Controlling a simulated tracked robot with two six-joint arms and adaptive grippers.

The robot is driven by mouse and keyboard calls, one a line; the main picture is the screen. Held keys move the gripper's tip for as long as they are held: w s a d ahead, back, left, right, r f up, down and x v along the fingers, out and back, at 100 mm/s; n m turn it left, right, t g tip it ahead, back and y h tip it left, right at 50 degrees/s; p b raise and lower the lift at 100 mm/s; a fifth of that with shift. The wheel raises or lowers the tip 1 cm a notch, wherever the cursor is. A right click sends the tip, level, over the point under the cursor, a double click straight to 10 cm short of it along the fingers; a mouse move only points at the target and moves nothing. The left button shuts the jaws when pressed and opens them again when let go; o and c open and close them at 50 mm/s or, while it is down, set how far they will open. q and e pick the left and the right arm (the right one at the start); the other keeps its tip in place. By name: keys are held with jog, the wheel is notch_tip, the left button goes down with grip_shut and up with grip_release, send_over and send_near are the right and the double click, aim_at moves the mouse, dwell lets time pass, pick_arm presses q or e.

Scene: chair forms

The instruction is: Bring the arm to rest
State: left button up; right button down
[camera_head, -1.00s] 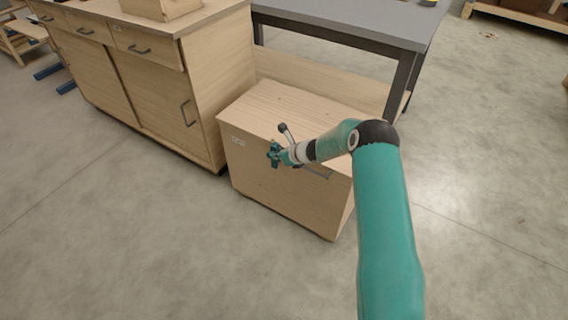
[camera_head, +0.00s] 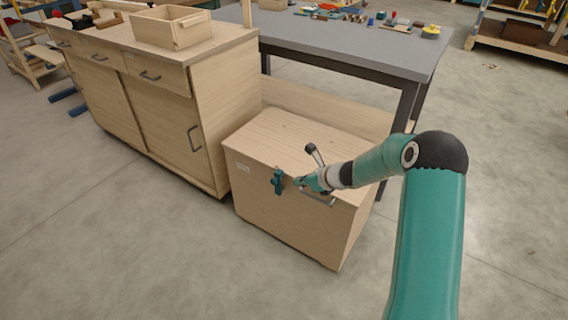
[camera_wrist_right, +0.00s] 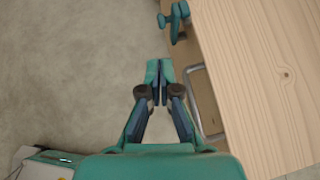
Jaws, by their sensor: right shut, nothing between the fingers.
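My right arm reaches in from the lower right in the head view. Its gripper (camera_head: 297,182) is by the front of a low wooden chest (camera_head: 290,212), close to the chest's metal handle (camera_head: 318,197). In the right wrist view the gripper's fingertips (camera_wrist_right: 159,70) are together with nothing between them. A small teal clamp-like piece (camera_head: 278,181) sits at the chest's upper front edge, just left of the gripper and apart from it. It also shows at the top of the right wrist view (camera_wrist_right: 174,20). My left gripper is not in view.
A wooden cabinet (camera_head: 222,115) with an open wooden box (camera_head: 172,28) on top stands left of the chest. A grey table (camera_head: 345,42) with small items stands behind.

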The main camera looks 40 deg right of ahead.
jog(key=shift+s+r, duration=0.1)
jog(key=shift+r, duration=0.1)
jog(key=s+a+f+n+g+y, duration=0.25)
jog(key=a+f, duration=0.25)
jog(key=a, duration=0.6)
jog(key=s+a+f+n+g+y, duration=0.15)
jog(key=a+f+n, duration=0.25)
jog(key=a, duration=0.7)
jog(key=s+a+f+n+g+h, duration=0.1)
jog(key=s+a+f+n+g, duration=0.2)
jog(key=s+n, duration=0.45)
jog(key=s+a+f+n+g, duration=0.1)
jog(key=s+a+f+n, duration=0.25)
jog(key=s+n, duration=0.45)
jog(key=s+a+f+n+g+h, duration=0.1)
jog(key=s+a+f+n+g, duration=0.1)
jog(key=s+a+n, duration=0.5)
notch_tip(320, 180, up, 21)
jog(key=d+n+p, duration=0.2)
jog(key=n+p, duration=0.1)
jog(key=p, duration=1.7)
jog(key=shift+s+f+n+t+y+p, duration=0.2)
jog(key=shift+n+t+y+p, duration=0.1)
jog(key=shift+t, duration=0.1)
